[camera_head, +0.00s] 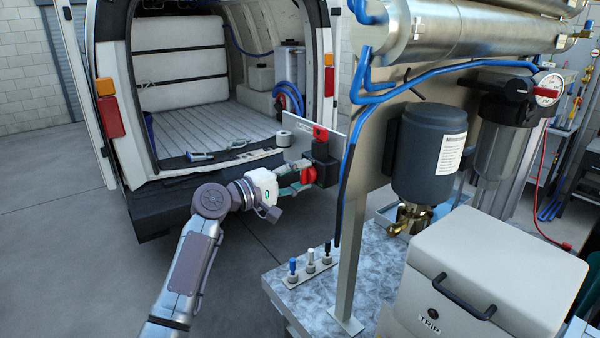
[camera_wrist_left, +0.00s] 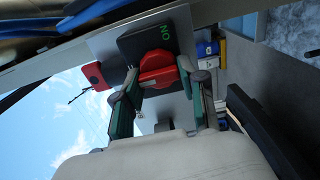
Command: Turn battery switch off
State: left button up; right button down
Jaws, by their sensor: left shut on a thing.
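The battery switch is a black box (camera_head: 324,164) with a red knob (camera_head: 308,174), mounted on a grey plate beside the steel frame. In the left wrist view the red knob (camera_wrist_left: 158,68) sits on the black box (camera_wrist_left: 150,42), which bears a green "ON" mark. My left gripper (camera_head: 298,178) reaches the knob from the left. In the left wrist view its green fingers (camera_wrist_left: 156,84) are shut on the red knob, one on each side. A smaller red part (camera_head: 320,133) sits above the box. My right gripper is not in view.
The steel post (camera_head: 350,240) with blue and black hoses stands just right of the switch. A dark tank (camera_head: 428,150) and a white case (camera_head: 490,270) are farther right. The open van (camera_head: 190,90) is behind, with loose tools on its floor edge. Floor at left is clear.

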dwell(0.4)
pick_arm(q)
jog(key=o, duration=1.2)
jog(key=shift+c, duration=0.2)
jog(key=v, duration=1.2)
jog(key=shift+w+a+f, duration=0.1)
